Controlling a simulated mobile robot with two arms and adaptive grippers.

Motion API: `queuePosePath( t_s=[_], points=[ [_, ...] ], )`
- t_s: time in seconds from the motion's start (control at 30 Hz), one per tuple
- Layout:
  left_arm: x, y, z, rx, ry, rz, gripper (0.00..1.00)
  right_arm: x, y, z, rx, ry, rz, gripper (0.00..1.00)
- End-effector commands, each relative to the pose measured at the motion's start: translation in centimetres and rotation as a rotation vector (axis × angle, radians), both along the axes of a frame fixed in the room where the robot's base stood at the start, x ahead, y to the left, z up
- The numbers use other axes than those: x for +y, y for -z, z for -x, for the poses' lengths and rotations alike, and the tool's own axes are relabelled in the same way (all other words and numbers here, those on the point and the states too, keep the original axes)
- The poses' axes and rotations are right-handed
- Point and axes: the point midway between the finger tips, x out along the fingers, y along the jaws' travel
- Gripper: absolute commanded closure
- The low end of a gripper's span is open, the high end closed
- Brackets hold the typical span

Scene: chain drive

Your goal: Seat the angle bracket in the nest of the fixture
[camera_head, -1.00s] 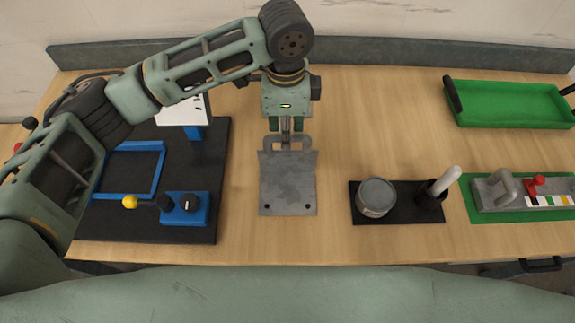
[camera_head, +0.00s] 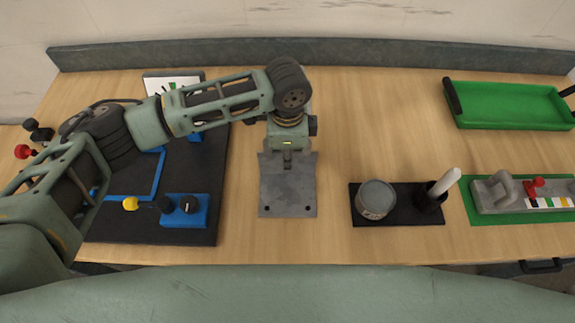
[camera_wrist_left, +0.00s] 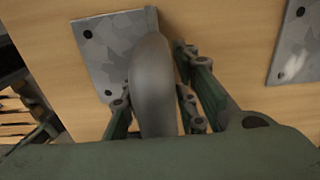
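The angle bracket (camera_head: 287,190), a grey mottled metal plate with holes near its front corners, lies at the middle of the table. It also shows in the left wrist view (camera_wrist_left: 115,45). My left gripper (camera_head: 288,158) is over its back edge. In the left wrist view the fingers (camera_wrist_left: 155,100) stand on both sides of a thick grey curved bar (camera_wrist_left: 153,75); whether they press on it is unclear. The fixture, a blue frame (camera_head: 158,175) on a black base (camera_head: 215,150), is at the left, partly hidden by my left arm. My right gripper is not in view.
A blue block (camera_head: 185,211) with knobs stands on the black base. A round tin (camera_head: 375,198) and a pale-handled tool (camera_head: 443,183) stand to the right. A green tray (camera_head: 510,105) is at the back right. In the left wrist view, another grey plate (camera_wrist_left: 298,45) shows at the right.

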Motion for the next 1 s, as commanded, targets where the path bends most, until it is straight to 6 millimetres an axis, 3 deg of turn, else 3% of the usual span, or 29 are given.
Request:
queuePosePath(
  t_s=[0.2,0.5,1.0],
  points=[
    [-0.02,0.06,-0.02,-0.001,0.001,0.000,0.74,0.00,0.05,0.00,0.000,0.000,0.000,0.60],
    [-0.02,0.02,-0.01,0.000,0.001,0.000,1.00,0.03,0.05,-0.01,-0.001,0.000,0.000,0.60],
    [-0.05,0.01,0.00,-0.001,0.002,0.001,1.00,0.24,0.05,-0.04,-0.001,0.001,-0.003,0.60]
  ],
)
